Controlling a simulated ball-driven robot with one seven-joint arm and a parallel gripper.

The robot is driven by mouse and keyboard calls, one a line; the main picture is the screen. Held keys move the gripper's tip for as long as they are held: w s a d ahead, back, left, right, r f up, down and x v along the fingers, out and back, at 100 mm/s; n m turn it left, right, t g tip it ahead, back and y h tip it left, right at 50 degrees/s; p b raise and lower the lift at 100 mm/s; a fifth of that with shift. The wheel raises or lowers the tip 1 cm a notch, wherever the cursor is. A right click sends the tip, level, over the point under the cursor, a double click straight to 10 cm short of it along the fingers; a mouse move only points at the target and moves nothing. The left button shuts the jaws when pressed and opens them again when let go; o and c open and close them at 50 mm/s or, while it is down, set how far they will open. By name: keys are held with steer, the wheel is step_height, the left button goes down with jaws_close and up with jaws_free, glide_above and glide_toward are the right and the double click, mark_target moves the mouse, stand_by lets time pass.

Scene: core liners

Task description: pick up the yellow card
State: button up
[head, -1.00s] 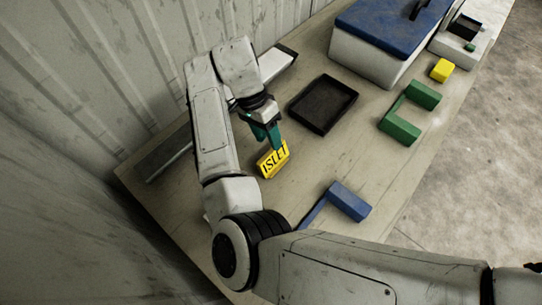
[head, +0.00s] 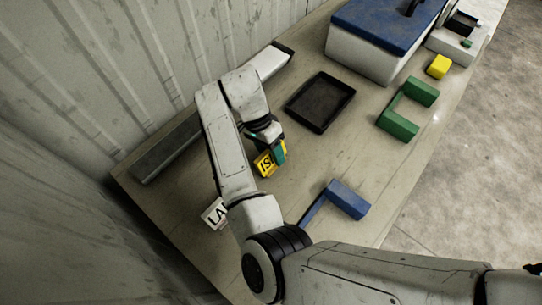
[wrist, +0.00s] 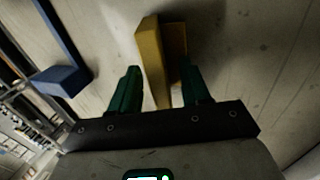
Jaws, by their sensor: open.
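The yellow card (head: 264,165) stands on the table with dark lettering on its face, partly hidden by my gripper in the head view. In the wrist view the yellow card (wrist: 152,62) reaches between the two green fingers. My gripper (head: 272,152) is open around the card, with a finger on each side. The wrist view shows my gripper (wrist: 160,88) with gaps between the fingers and the card, the left gap small.
A white lettered card (head: 214,214) is beside my arm. A blue bracket (head: 346,200), green bracket (head: 398,124), black tray (head: 320,103), yellow block (head: 439,67) and blue-lidded box (head: 366,57) stand on the table (head: 310,160). Bare table lies between them.

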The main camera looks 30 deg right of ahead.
steer(key=shift+f, duration=0.1)
jaws_close()
stand_by(0.3)
